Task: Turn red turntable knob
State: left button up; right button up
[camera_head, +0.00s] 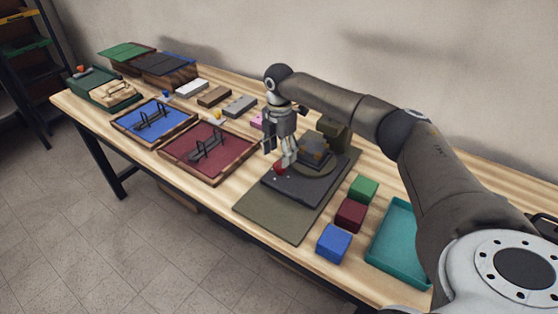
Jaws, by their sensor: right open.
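The red knob (279,169) sits at the near left part of a dark turntable base (297,191) on the wooden table. A round turntable plate with a dark block (316,150) on it is behind the knob. My right gripper (279,158) points down with its fingertips just above and around the knob. It is open. The fingers partly hide the knob, and I cannot tell whether they touch it. My left gripper is not in view.
An olive mat (262,222) lies under the base. Green, maroon and blue cubes (334,243) and a teal tray (395,250) stand to the right. A red velvet tray (190,165) and a blue one (140,118) lie to the left.

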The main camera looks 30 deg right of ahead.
aim_at(279, 165)
notch_tip(279, 165, down, 3)
jog(key=shift+w+d+f, duration=0.1)
jog(key=shift+w, duration=0.05)
jog(key=shift+f, duration=0.8)
jog(key=c, duration=0.7)
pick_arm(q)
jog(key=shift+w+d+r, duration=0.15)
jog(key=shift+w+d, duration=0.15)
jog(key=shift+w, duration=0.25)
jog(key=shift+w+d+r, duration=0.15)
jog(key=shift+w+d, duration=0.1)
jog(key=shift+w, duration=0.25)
pick_arm(e)
jog(key=c, duration=0.3)
